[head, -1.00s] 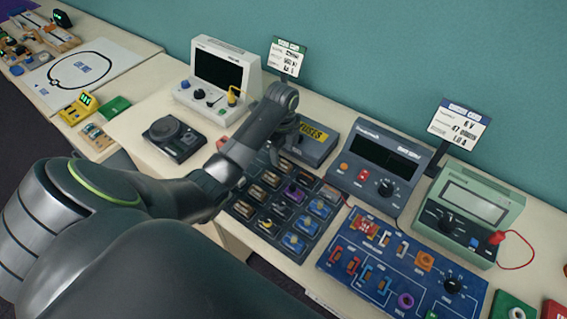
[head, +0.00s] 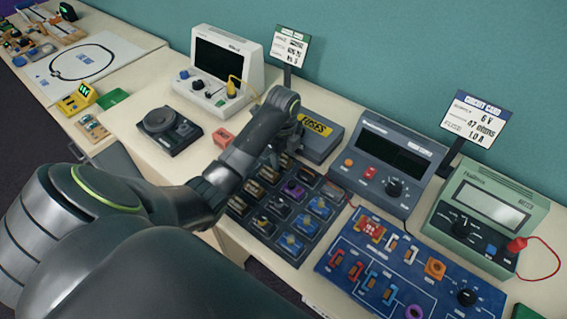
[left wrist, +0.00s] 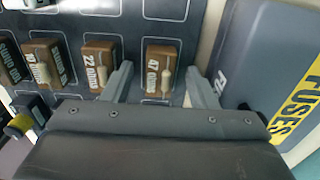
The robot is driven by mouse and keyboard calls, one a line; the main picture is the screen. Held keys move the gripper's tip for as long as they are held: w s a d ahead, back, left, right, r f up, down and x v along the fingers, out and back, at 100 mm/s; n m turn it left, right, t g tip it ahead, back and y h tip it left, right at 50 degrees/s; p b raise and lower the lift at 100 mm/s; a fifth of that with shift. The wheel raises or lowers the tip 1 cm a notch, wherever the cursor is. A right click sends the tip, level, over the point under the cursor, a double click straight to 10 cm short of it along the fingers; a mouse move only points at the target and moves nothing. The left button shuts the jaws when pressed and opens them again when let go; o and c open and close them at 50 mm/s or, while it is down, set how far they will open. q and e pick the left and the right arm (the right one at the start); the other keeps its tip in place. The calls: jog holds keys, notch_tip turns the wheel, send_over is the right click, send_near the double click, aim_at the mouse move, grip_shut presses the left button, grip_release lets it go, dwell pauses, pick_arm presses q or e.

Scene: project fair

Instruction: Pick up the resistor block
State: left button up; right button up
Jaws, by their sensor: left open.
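Several tan resistor blocks sit in the compartments of a dark tray (head: 262,238). In the left wrist view, a block labelled 47 ohms (left wrist: 160,72) lies between the two fingers of my left gripper (left wrist: 160,88). The fingers are open, with a gap on each side of it. A block labelled 22 ohms (left wrist: 98,68) sits in the neighbouring compartment, just left of the left finger. In the head view my left gripper (head: 286,138) is over the tray's far end, and the arm hides part of the tray. My right gripper is not in view.
A grey box marked FUSES (head: 318,134) stands close beside the gripper. A circuit card (head: 475,120) reads 6 V, 47 ohms, 1.0 A. A blue circuit board (head: 345,285), a dark power supply (head: 383,165) and a green meter (head: 483,218) stand to the right.

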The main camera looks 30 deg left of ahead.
pick_arm(q)
jog(key=shift+c, duration=0.3)
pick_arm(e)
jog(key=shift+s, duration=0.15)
pick_arm(q)
jog(key=shift+c, duration=1.3)
jog(key=c, duration=0.8)
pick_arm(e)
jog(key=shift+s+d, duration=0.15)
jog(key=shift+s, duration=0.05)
pick_arm(q)
jog(key=shift+o, duration=0.2)
jog(key=shift+r, duration=0.1)
